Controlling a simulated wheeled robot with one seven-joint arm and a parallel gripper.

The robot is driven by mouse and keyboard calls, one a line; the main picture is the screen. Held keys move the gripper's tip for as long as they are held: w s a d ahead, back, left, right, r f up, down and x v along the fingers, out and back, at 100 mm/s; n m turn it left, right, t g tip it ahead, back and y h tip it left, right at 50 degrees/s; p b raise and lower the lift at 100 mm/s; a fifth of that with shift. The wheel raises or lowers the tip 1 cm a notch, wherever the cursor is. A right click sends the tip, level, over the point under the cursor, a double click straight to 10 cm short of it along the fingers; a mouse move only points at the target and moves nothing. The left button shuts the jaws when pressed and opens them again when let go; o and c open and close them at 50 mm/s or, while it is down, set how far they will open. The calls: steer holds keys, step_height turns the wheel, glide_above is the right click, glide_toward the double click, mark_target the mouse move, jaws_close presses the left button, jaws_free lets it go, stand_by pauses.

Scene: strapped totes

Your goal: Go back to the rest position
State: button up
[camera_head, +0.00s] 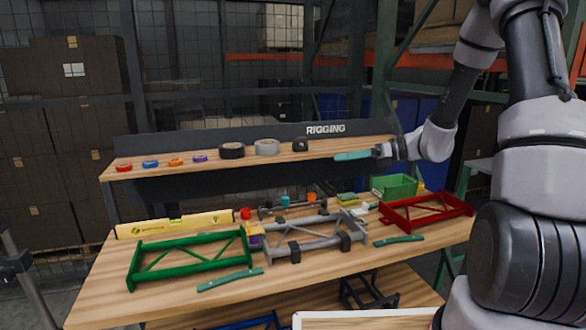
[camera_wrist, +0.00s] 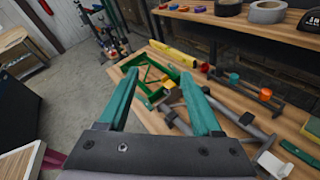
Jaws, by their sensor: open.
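My gripper (camera_head: 352,155) is raised in front of the upper shelf, near its right end, at about the height of the tape rolls in the picture. In the wrist view, its two teal fingers (camera_wrist: 160,84) are spread apart with nothing held between them. Beyond the fingers lie the green frame (camera_head: 190,240), which also shows in the wrist view (camera_wrist: 135,66), and the grey frame (camera_head: 310,242) with dark clamps. My arm comes in from the right in the head view.
The wooden workbench (camera_head: 330,270) also bears a yellow level (camera_head: 175,224), a red frame (camera_head: 427,211), a green bin (camera_head: 394,186) and two teal strips (camera_head: 230,280). Tape rolls (camera_head: 267,147) line the shelf marked RIGGING. Stacked boxes (camera_head: 65,100) stand at the left.

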steer(key=s+r+n+g+h, duration=0.2)
steer(key=s+r+n+h, duration=0.5)
steer(key=s+n, duration=0.5)
steer(key=s+d+r+n+t+h, duration=0.5)
steer(key=s+d+r+n, duration=0.3)
steer(key=s+d+r, duration=0.1)
steer(key=shift+s+d+r+n+h, duration=0.35)
steer(key=shift+s+r, duration=0.15)
steer(key=shift+s, duration=0.6)
steer(key=shift+t, duration=0.3)
